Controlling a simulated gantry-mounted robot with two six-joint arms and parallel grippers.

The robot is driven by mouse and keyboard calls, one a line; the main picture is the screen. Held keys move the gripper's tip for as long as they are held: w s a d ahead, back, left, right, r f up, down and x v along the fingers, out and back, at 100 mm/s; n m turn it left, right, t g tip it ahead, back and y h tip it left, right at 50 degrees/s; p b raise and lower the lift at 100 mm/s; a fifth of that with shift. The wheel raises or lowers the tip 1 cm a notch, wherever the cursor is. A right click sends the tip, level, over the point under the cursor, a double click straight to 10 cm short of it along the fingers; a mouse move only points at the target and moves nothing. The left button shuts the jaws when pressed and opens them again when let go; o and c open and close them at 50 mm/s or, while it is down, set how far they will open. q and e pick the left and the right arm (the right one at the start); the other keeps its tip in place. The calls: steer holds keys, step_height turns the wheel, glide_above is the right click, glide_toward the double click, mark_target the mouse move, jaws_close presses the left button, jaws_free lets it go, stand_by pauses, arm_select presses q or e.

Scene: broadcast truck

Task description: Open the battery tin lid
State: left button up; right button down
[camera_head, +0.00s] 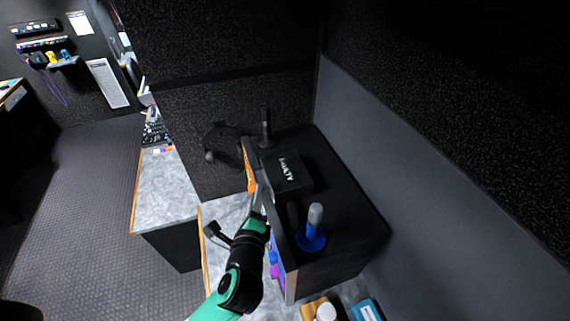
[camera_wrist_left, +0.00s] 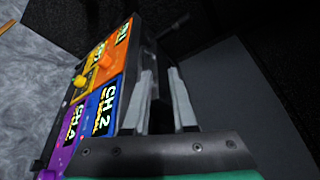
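A small black box marked "FAULTY" (camera_head: 289,174), which looks like the battery tin, sits on top of the black cabinet. Its top looks closed in the head view. My left gripper (camera_head: 263,196) is low beside the cabinet's front edge, to the left of the box and apart from it. In the left wrist view, its two grey fingers (camera_wrist_left: 163,88) are spread with a gap between them, beside the edge of the coloured channel panel (camera_wrist_left: 100,80). I see nothing clearly held. The fingertips are hard to make out in the head view. My right gripper is not in view.
The black cabinet (camera_head: 345,205) also carries a blue-based grey peg (camera_head: 313,222) and a black upright stand (camera_head: 266,128). A headset (camera_head: 222,143) hangs at the wall behind. A grey wall (camera_head: 400,165) bounds the right. Small items, including a blue one (camera_head: 366,311), lie in front.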

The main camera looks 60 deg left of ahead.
mark_target(255, 178)
arm_select(q)
steer(key=w+a+f, duration=0.1)
steer(key=a, duration=0.2)
steer(key=w+a+f, duration=0.2)
steer(key=a, duration=0.1)
steer(key=w+a+f, duration=0.1)
steer(key=a+f, duration=0.1)
steer(key=a, duration=0.1)
steer(key=shift+w, duration=0.15)
jaws_close()
stand_by(1.5)
